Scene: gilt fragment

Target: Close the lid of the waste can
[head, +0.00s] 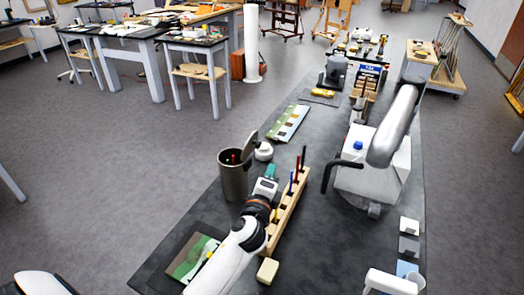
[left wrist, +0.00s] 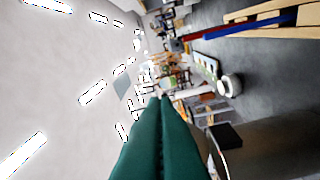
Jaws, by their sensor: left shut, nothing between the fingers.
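The waste can (head: 233,180) is a dark metal cylinder standing upright on the long dark table. Its lid (head: 249,147) is open, raised steeply at the rim's right side. A few thin items show inside the mouth. My left gripper (head: 271,170) is shut and empty, just right of the can and apart from it. In the left wrist view its green fingers (left wrist: 163,105) are pressed together.
A wooden rack (head: 287,217) with upright coloured tools stands close to my left gripper. A small white jar (head: 264,151) sits just behind the can. A white machine (head: 372,170) stands to the right. Dark tabletop is bare between rack and machine.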

